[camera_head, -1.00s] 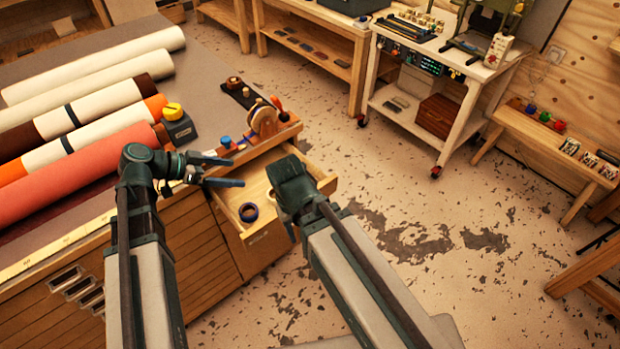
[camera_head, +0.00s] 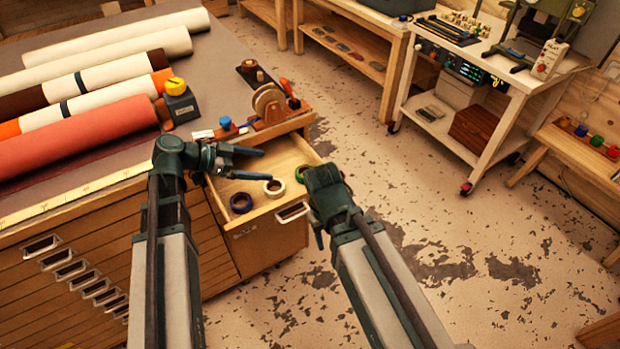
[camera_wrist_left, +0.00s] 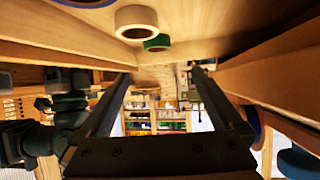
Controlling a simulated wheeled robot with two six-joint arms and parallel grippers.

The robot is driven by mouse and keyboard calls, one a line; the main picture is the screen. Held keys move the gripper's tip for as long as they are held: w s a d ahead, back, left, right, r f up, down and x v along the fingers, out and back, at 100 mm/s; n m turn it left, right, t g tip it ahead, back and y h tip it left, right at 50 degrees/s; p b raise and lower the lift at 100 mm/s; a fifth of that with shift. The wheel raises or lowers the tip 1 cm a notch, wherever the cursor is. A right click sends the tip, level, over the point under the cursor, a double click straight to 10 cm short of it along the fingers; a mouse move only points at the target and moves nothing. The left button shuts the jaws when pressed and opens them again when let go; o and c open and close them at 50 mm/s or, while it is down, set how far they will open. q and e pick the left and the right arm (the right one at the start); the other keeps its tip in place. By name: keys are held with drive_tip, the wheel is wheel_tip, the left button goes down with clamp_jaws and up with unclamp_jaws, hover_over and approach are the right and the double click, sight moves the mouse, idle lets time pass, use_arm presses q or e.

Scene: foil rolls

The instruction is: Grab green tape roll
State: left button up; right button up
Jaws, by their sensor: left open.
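The green tape roll (camera_head: 302,173) lies at the right side of an open wooden drawer (camera_head: 262,218), partly hidden behind my right gripper. A white tape roll (camera_head: 274,188) and a dark blue roll (camera_head: 241,202) lie left of it. My left gripper (camera_head: 258,164) is open and empty over the drawer, left of the green roll. In the left wrist view, the green roll (camera_wrist_left: 157,42) shows beside the white roll (camera_wrist_left: 137,22), beyond the open fingers (camera_wrist_left: 161,74). My right gripper (camera_head: 322,180) is at the drawer's right edge; its jaws cannot be made out.
A wooden tape dispenser (camera_head: 272,108) stands on the bench corner behind the drawer. Large rolls, including a red one (camera_head: 75,136), lie on the bench at left. A white cart (camera_head: 470,90) stands at the back right. The floor right of the drawer is clear.

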use_arm(q)
drive_tip(key=b, duration=0.4)
approach(303, 172)
drive_tip(key=d, duration=0.3)
drive_tip(key=shift+s+r, duration=0.2)
drive_tip(key=shift+r, duration=0.1)
drive_tip(key=shift+w+d+f, duration=0.15)
drive_tip(key=shift+d, duration=0.3)
drive_tip(key=b+x, duration=0.2)
drive_tip(key=x, duration=0.1)
drive_tip(key=b+x, duration=0.1)
drive_tip(key=shift+d+f, duration=0.3)
drive_tip(key=shift+f, duration=0.15)
drive_tip(key=shift+d, duration=0.2)
drive_tip(key=c, duration=1.4)
